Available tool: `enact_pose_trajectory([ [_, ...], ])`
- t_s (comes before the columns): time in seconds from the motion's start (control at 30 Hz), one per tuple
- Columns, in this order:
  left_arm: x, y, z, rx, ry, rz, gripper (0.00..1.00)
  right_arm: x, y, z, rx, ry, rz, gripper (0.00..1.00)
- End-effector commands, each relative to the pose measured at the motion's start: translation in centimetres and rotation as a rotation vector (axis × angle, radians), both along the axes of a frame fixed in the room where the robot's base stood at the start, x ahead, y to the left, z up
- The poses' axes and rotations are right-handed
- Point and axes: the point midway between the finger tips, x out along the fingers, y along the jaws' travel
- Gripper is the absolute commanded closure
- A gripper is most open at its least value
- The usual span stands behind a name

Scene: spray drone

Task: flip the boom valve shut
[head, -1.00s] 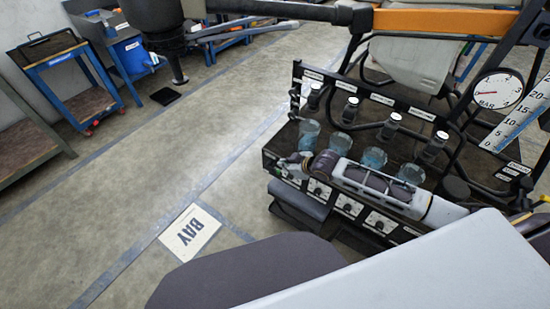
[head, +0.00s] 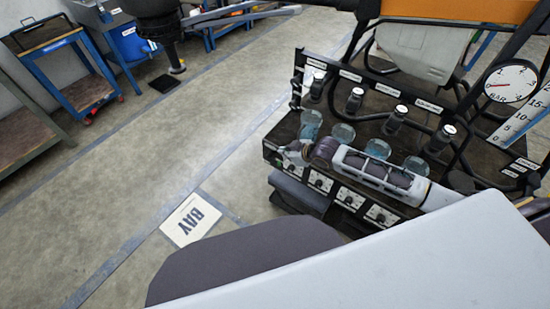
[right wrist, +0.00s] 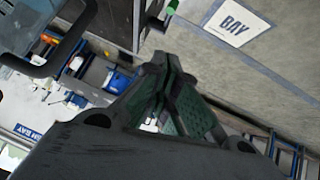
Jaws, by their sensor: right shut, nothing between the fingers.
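The sprayer's valve panel (head: 352,203) stands at the right in the head view, with several round dials and labels along its front. A small green-tipped part (right wrist: 172,8) shows past the fingers. My left gripper is not in view.
Several clear jars (head: 342,132) with black fittings stand behind the panel's front. A pressure gauge (head: 510,83) is at the right. The floor left of the panel is open, with a BAY sign (head: 190,220). A blue cart (head: 75,70) stands at the far left.

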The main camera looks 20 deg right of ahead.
Motion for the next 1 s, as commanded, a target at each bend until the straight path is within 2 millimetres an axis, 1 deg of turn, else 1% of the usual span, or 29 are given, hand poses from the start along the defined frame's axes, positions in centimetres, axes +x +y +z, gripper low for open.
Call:
enact_pose_trajectory([
  [0.27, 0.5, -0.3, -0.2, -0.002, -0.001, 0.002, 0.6, 1.5, 0.9, -1.7, 0.002, 0.0, 0.0, 1.0],
  [0.6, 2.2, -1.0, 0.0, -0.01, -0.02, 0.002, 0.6, 3.7, 2.0, -4.0, 0.002, -0.001, 0.0, 1.0],
  [1.0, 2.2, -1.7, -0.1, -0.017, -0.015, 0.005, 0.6, 6.1, 3.2, -6.6, 0.001, 0.0, 0.001, 1.0],
])
